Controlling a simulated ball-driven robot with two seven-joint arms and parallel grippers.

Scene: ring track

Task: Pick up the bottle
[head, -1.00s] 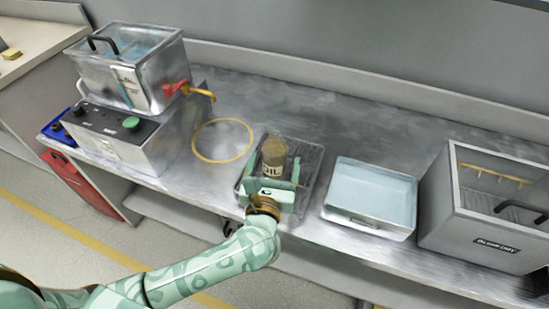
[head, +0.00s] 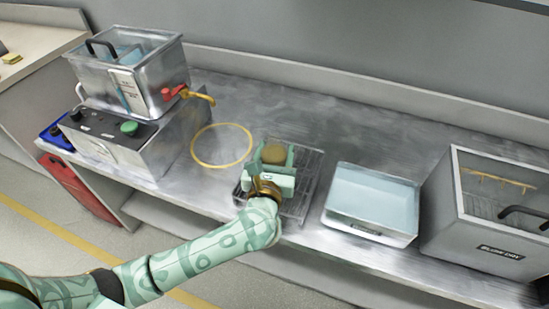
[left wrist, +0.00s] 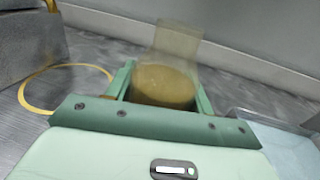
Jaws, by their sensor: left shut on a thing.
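The bottle (head: 274,153) has a brownish-yellow body and stands between the fingers of my left gripper (head: 275,158), over the wire rack (head: 313,178). In the left wrist view, the bottle (left wrist: 166,84) shows a pale, see-through upper part and a tan lower part. My left gripper (left wrist: 163,88) is shut on it, with one finger on each side. The gripper hides the bottle's lower part, so I cannot tell whether it touches the rack. My right gripper is not in view.
A yellow ring (head: 222,146) lies on the metal bench left of the rack. A shallow tray of pale blue liquid (head: 350,226) stands to the right, then a grey labelled box (head: 470,235).

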